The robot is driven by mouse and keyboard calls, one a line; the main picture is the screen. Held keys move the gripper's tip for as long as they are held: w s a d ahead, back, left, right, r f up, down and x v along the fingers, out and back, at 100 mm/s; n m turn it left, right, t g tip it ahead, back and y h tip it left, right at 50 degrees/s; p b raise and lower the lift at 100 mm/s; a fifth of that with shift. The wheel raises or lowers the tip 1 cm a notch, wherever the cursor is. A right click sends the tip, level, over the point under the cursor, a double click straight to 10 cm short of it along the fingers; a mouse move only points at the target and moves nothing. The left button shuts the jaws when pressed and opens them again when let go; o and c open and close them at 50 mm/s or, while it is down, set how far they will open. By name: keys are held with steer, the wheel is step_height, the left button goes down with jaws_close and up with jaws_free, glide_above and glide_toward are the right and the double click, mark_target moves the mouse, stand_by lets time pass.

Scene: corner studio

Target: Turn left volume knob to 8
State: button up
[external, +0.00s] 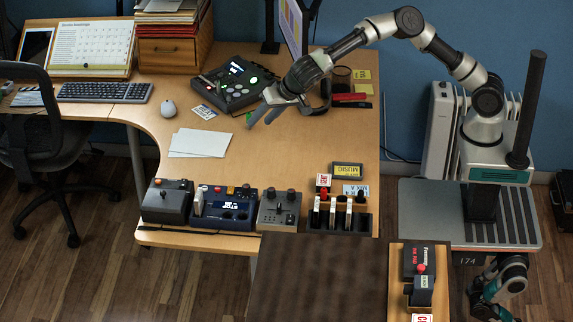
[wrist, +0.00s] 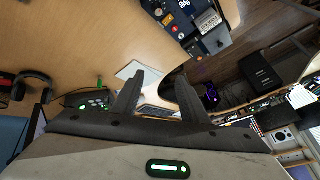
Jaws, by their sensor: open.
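My gripper (external: 260,118) is open and empty, above the desk in front of the black pad controller (external: 228,86). In the wrist view its two fingers (wrist: 157,84) stand apart with nothing between them. Three small boxes with knobs stand along the front edge: a grey box (external: 168,203), a blue box with a display (external: 228,210) and another grey box (external: 279,210). The gripper is well behind these boxes and touches none. The front boxes appear partly at the top of the wrist view (wrist: 195,25). The knob labels are too small to read, so I cannot tell which is the left volume knob.
White paper sheets (external: 200,143) lie left of my gripper. Headphones (wrist: 33,84) show in the wrist view. A rack with upright pieces (external: 340,218) stands at the front right. A monitor (external: 292,25) stands at the back. The desk middle is mostly clear.

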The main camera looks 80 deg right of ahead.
mark_target(291, 191)
steer(key=s+a+f+g+y+p, duration=0.2)
steer(key=s+a+f+g, duration=0.1)
steer(key=s+f+g, duration=0.5)
steer(key=shift+m+t, duration=0.4)
steer(key=shift+t, duration=0.3)
steer(key=f, duration=1.7)
steer(key=shift+s+d, duration=0.35)
steer(key=shift+s, duration=0.05)
jaws_close()
